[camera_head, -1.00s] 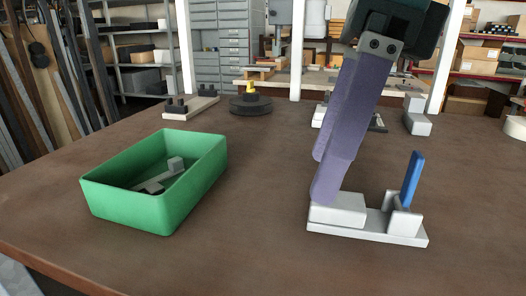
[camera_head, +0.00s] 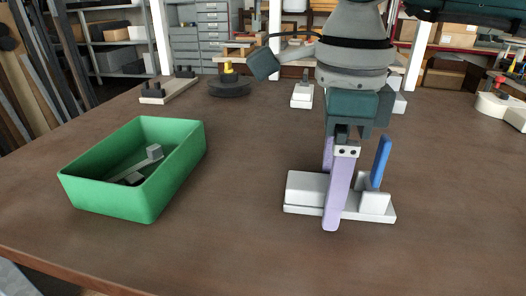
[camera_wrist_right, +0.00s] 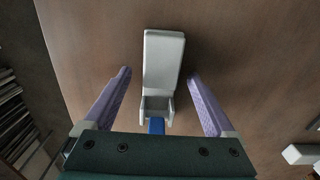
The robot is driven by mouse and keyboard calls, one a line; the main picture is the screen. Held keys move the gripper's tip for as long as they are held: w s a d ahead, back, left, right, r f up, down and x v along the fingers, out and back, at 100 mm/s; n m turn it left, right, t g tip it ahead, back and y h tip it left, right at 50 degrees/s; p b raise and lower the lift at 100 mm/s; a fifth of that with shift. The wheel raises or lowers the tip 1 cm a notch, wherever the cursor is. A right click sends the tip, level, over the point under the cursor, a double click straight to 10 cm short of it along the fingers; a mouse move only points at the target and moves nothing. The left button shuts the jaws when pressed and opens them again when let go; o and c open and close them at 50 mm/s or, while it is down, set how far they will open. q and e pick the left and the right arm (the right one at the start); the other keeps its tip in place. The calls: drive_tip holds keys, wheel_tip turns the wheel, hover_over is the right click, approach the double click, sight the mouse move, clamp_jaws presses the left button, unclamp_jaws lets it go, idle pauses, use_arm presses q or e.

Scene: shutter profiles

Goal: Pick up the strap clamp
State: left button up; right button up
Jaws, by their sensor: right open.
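A pale grey piece (camera_head: 305,190), which seems to be the strap clamp, lies on the table with a flat base, a low block at its left and an upright blue lever (camera_head: 381,162) at its right. My right gripper (camera_head: 328,198) points down over it, open, one purple finger on the near side and the other on the far side, partly hidden. In the right wrist view, the grey piece (camera_wrist_right: 162,62) lies between the open fingers (camera_wrist_right: 160,74), with a visible gap on each side. Its blue lever (camera_wrist_right: 157,126) is near the palm. My left gripper is not in view.
A green bin (camera_head: 165,185) with a grey bar-like part (camera_head: 143,163) inside stands at the left. Behind are a base with dark blocks (camera_head: 165,91), a dark round piece (camera_head: 230,86) and a small white block (camera_head: 302,96). The table front is clear.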

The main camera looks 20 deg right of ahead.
clamp_jaws()
idle(0.8)
